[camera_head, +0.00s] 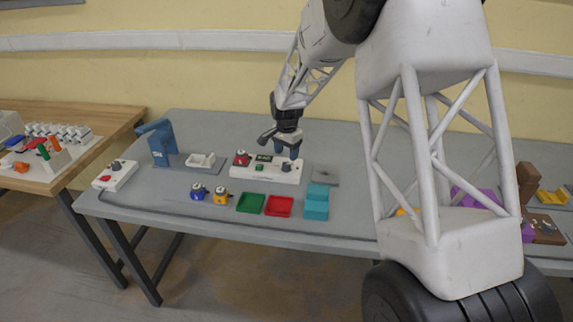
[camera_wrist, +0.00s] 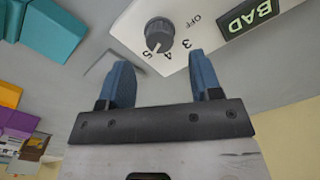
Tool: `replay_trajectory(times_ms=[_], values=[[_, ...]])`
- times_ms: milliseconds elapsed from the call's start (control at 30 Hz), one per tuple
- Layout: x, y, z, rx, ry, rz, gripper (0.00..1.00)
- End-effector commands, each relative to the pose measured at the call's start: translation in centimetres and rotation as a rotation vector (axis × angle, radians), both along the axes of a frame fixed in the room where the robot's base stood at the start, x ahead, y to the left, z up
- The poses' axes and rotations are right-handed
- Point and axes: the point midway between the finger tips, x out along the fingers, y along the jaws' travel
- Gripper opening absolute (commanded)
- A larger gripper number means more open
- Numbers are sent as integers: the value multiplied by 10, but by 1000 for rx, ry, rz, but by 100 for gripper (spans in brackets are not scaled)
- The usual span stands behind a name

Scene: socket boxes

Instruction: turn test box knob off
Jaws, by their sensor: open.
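The test box (camera_head: 266,171) is a white box on the grey table, with a red part on its left end and a dark display near its middle. The knob's white mark points near 4 and 5. My gripper (camera_wrist: 162,72) is open, with blue fingers apart and nothing between them. The knob lies just beyond the fingertips. In the head view my gripper (camera_head: 287,148) is over the box's right end.
A blue stand (camera_head: 158,142) rises at left. The table's front strip is mostly clear.

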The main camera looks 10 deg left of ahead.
Motion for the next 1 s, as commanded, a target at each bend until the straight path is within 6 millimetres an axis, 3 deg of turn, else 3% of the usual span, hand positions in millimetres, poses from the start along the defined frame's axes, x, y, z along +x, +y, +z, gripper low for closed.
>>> replay_trajectory(times_ms=[400,867,1000], values=[[0,0,-48,0,1,0,58],[0,0,-55,0,0,0,58],[0,0,-55,0,0,0,39]])
